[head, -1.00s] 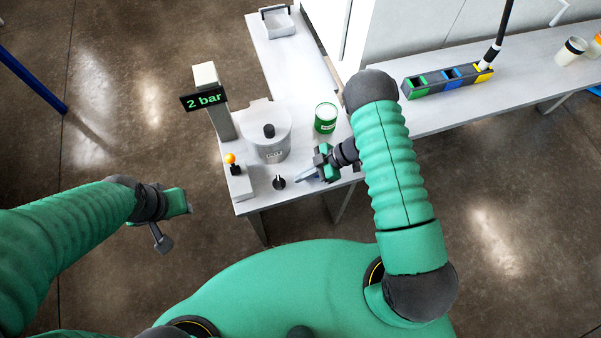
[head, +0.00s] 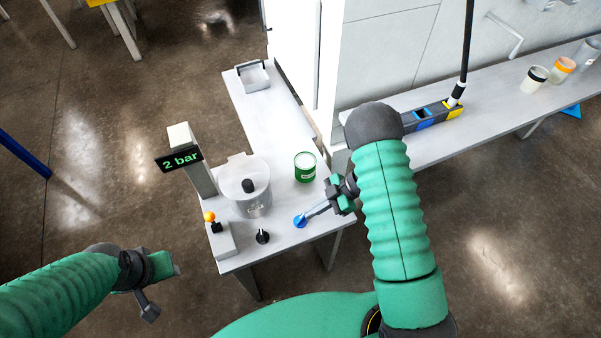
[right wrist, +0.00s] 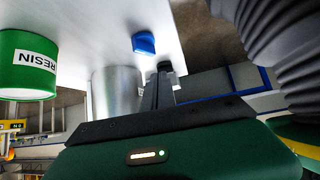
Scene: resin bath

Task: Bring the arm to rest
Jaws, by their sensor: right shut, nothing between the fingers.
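My right gripper (head: 312,212) reaches in from the right over the table's front corner in the head view. Its slim grey fingers are shut and empty, with the tips close to a blue knob (head: 300,221); I cannot tell whether they touch it. In the right wrist view the shut fingers (right wrist: 158,88) stand in front of the table, and the blue knob (right wrist: 144,43) shows clear of them. My left gripper (head: 149,308) hangs over the floor at the lower left, away from the table; its finger opening cannot be made out.
A lidded metal pot (head: 250,200), a green resin can (head: 305,168), a black knob (head: 262,237), an orange-topped lever (head: 210,217) and a "2 bar" display (head: 180,159) crowd the table (head: 297,250). A tray (head: 254,78) lies behind. Cups (head: 535,77) stand on the right bench.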

